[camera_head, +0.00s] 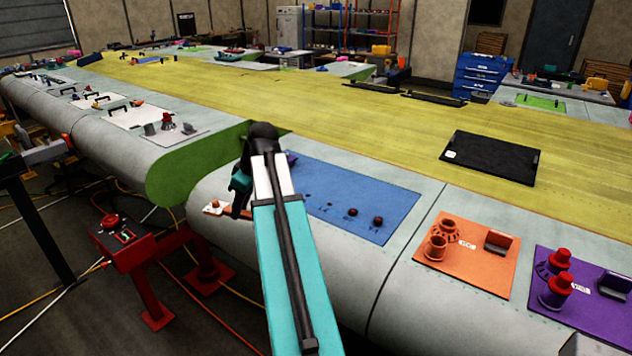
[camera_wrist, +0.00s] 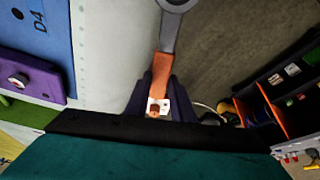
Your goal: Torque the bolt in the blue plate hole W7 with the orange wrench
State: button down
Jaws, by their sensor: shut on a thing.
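I cannot read W7 in either view. A blue plate corner marked D4 (camera_wrist: 35,35), with one dark hole, shows in the wrist view. My gripper (camera_wrist: 160,98) is shut on the orange handle of the wrench (camera_wrist: 161,72), whose grey ring end points up in the picture. In the head view my gripper (camera_head: 238,200) is left of the plate, near the wing's front edge.
A green rib-like panel (camera_head: 190,172) stands left of my gripper. An orange plate (camera_head: 470,262) and a purple plate (camera_head: 590,290) with raised fittings lie to the right. A black panel (camera_head: 492,157) lies behind on the yellow surface. A red stand (camera_head: 150,280) is below left.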

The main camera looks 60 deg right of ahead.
jog(key=shift+n+y, duration=0.3)
jog(key=shift+n, duration=0.3)
jog(key=s+d, duration=0.2)
jog(key=d, duration=0.1)
jog(key=s+d+r+p, duration=0.1)
jog(key=s+d, duration=0.1)
jog(key=d, duration=0.2)
jog(key=s+d+r, duration=0.1)
jog(key=s+d, duration=0.2)
jog(key=shift+d+r+p, duration=0.1)
jog(key=shift+d+p, duration=0.2)
jog(key=shift+p, duration=0.05)
jog(key=r+p, duration=0.1)
send_over(314, 205)
jog(key=s+a, duration=0.2)
jog(key=shift+d+r+n, duration=0.1)
jog(key=shift+r+n, duration=0.05)
jog(key=shift+n, duration=0.25)
jog(key=shift+f+b, duration=1.1)
jog(key=shift+f, duration=1.15)
jog(key=shift+s+f+b, duration=0.1)
jog(key=shift+f+b, duration=0.25)
jog(key=shift+f, duration=0.45)
jog(key=shift+w+d+r+m, duration=0.1)
jog(key=shift+w+d+m, duration=0.1)
jog(key=shift+d+m, duration=0.4)
jog(key=shift+w+d+m, duration=0.2)
jog(key=shift+d+m, duration=0.3)
jog(key=shift+m, duration=0.1)
